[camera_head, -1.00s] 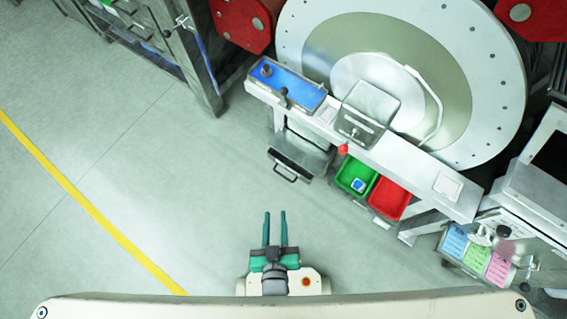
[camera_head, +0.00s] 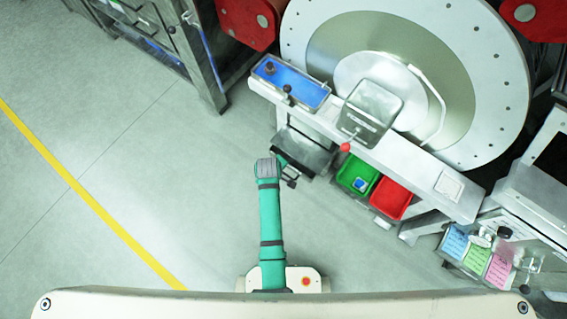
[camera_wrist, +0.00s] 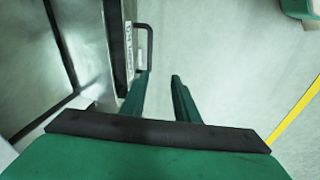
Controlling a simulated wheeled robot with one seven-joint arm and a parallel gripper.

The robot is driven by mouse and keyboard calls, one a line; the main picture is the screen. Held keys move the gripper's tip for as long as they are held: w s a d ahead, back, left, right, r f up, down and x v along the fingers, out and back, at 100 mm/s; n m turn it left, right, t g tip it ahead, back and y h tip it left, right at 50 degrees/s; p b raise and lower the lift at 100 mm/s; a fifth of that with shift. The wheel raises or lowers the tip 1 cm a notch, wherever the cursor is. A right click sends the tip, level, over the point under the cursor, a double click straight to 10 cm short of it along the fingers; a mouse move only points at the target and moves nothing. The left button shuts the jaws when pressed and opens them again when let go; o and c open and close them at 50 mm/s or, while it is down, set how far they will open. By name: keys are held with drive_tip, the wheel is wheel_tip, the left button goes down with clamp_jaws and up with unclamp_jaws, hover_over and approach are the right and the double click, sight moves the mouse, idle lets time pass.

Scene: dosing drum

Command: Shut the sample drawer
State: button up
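The sample drawer (camera_head: 306,152) is a grey metal drawer below the white bench, sticking out toward me. Its black handle (camera_wrist: 149,45) and a labelled front plate (camera_wrist: 128,50) show in the wrist view. In the head view my arm's end partly covers the drawer front and handle. My gripper (camera_wrist: 160,75) has two green fingers with a clear gap and nothing between them. The left fingertip is close to the near end of the handle; I cannot tell whether they touch. In the head view the fingers are mostly hidden by the wrist.
A green bin (camera_head: 358,173) and a red bin (camera_head: 391,197) hang under the bench, right of the drawer. A red-knobbed lever (camera_head: 345,147) juts from the bench (camera_head: 420,165) edge. The large drum (camera_head: 480,60) stands behind. The floor to the left is clear.

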sight(284, 173)
drive_tip(key=shift+n+g+h, duration=0.3)
drive_tip(key=shift+n+g, duration=0.2)
drive_tip(key=shift+g, duration=0.2)
drive_tip(key=w+d+f, duration=0.1)
drive_tip(key=f, duration=0.2)
drive_tip(key=w+d+f, duration=0.1)
drive_tip(key=f, duration=0.2)
drive_tip(key=w+d+f, duration=0.1)
drive_tip(key=w+f, duration=0.1)
drive_tip(key=f, duration=0.1)
drive_tip(key=shift+d+f, duration=0.3)
drive_tip(key=shift+f, duration=0.1)
drive_tip(key=shift+c, duration=0.3)
